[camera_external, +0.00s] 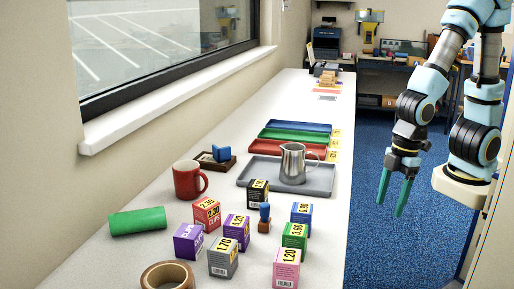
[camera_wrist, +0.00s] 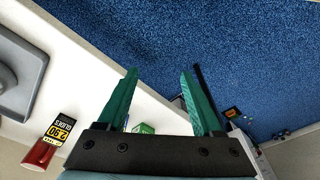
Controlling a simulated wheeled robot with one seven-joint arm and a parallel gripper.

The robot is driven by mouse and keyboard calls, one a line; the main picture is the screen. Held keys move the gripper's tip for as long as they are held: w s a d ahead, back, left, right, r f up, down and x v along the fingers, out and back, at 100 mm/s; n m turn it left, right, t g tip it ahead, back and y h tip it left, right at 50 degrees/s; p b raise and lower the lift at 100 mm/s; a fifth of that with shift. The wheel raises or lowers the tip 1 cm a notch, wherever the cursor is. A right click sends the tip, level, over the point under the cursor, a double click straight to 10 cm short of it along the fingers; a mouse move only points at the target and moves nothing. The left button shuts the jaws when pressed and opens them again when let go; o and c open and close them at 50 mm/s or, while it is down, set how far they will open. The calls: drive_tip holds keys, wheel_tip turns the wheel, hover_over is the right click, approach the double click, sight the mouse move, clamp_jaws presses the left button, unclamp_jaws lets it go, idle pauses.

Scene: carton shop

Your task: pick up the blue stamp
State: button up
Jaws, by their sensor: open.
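A small stamp with a blue handle and a brown base (camera_external: 264,222) stands upright on the white counter, among several small price-marked boxes. A second blue object (camera_external: 221,153) sits on a small dark brown tray further back; I cannot tell exactly what it is. My gripper (camera_external: 393,192) hangs over the blue floor to the right of the counter, well apart from the stamp. Its green fingers are spread and empty, pointing down. In the wrist view my gripper (camera_wrist: 158,74) is open over the floor and counter edge; I cannot make out the stamp there.
A black box (camera_external: 258,193), blue box (camera_external: 301,216), green box (camera_external: 294,238) and grey box (camera_external: 223,259) stand around the stamp. A red mug (camera_external: 186,180), green roll (camera_external: 137,221), brown tape roll (camera_external: 167,276) and metal jug (camera_external: 293,164) on a grey tray (camera_external: 256,178) are near.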

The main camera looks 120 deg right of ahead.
wheel_tip(320, 180, up, 5)
drive_tip(key=w+d+r+n+t+b, duration=0.1)
drive_tip(key=w+d+n+t, duration=0.3)
drive_tip(key=w+d+t, duration=1.15)
drive_tip(key=n+g+y, duration=0.2)
drive_tip(key=g+y, duration=0.3)
drive_tip(key=y, duration=0.1)
approach(262, 213)
drive_tip(key=shift+w+a+f+b, duration=0.1)
drive_tip(key=shift+w+a+b, duration=0.1)
drive_tip(key=shift+w+b, duration=0.15)
drive_tip(key=shift+w+a+f, duration=0.1)
drive_tip(key=shift+w+f, duration=0.05)
drive_tip(key=shift+f, duration=0.1)
drive_tip(key=p+x, duration=0.1)
drive_tip(key=x, duration=0.9)
drive_tip(key=shift+w+p, duration=0.25)
drive_tip(key=shift+p, duration=0.15)
clamp_jaws()
